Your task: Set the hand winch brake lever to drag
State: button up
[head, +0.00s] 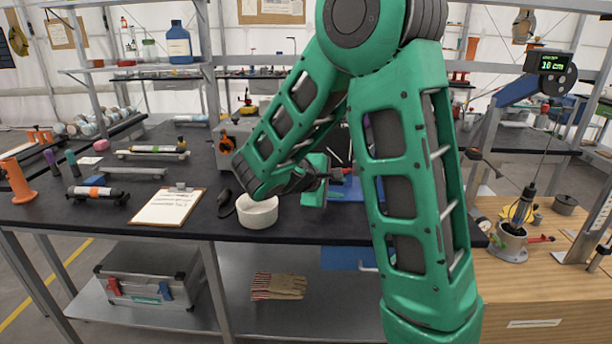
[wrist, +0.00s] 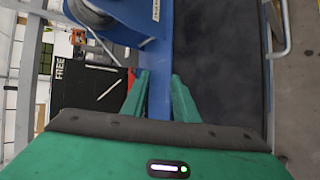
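The hand winch is mostly hidden behind my arm in the head view; part of its blue base (head: 345,215) shows on the dark bench. In the wrist view a blue winch frame (wrist: 160,45) and a round blue drum or hub (wrist: 92,12) show. A black plate (wrist: 88,85) marked "FREE" lies to their left, with a red edge at its right. I cannot clearly pick out the brake lever. My gripper (wrist: 160,75) has its fingers apart, with the blue frame seen between them; I cannot tell whether they touch it. The gripper is also over the bench in the head view (head: 318,185).
A white bowl (head: 257,212) and a clipboard (head: 168,206) stand left of my gripper. A grey box with an orange knob (head: 226,143) is behind. A wooden bench (head: 535,300) at right holds a pot with a hanging yellow and black item (head: 520,210).

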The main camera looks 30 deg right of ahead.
jog(key=w+a+n+t+h, duration=0.1)
jog(key=w+a+n+t, duration=0.4)
jog(key=w+a+n, duration=0.4)
jog(key=shift+m, duration=0.9)
jog(key=x, duration=1.1)
jog(key=shift+w+d+r, duration=0.15)
jog(key=shift+w+d, duration=0.15)
jog(key=shift+w, duration=0.1)
grip_shut()
